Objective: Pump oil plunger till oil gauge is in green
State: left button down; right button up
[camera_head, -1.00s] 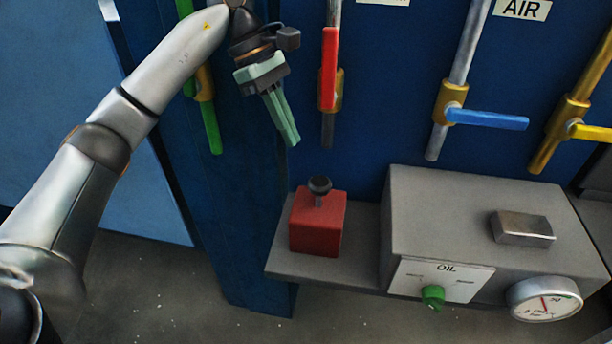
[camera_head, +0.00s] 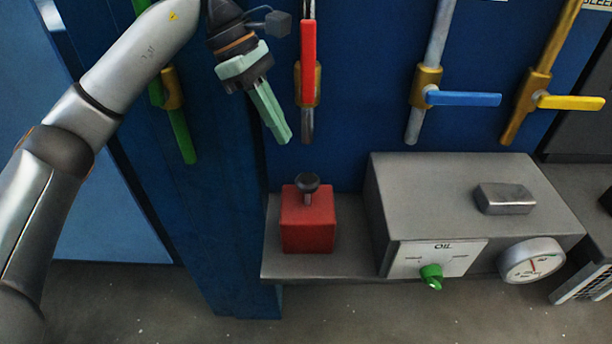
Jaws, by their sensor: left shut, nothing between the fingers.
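A red box with a black round-knobbed plunger (camera_head: 308,185) stands on the left part of a grey shelf. To its right a grey oil box (camera_head: 465,195) carries an OIL plate with a green knob (camera_head: 432,275). A round white gauge (camera_head: 532,260) sits on its front right; its needle is red and points roughly upward, and no green zone can be made out. My left gripper (camera_head: 283,138) is shut and empty, pointing down, above and slightly left of the plunger, not touching it. My right gripper is not in view.
On the blue wall are pipes with a red lever (camera_head: 308,62), a blue lever (camera_head: 463,99), a yellow lever (camera_head: 572,102) and a green lever (camera_head: 181,135). A metal block (camera_head: 504,199) lies on the oil box. The shelf (camera_head: 345,266) is bare around the red box.

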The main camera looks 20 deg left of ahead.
aim_at(306, 178)
pick_arm(q)
jog(key=shift+f, duration=0.15)
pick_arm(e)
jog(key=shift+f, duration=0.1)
pick_arm(q)
jog(key=b+x, duration=0.5)
jog(key=x, duration=0.1)
jog(key=shift+f, duration=0.15)
jog(key=shift+d+f, duration=0.15)
jog(key=shift+d, duration=0.05)
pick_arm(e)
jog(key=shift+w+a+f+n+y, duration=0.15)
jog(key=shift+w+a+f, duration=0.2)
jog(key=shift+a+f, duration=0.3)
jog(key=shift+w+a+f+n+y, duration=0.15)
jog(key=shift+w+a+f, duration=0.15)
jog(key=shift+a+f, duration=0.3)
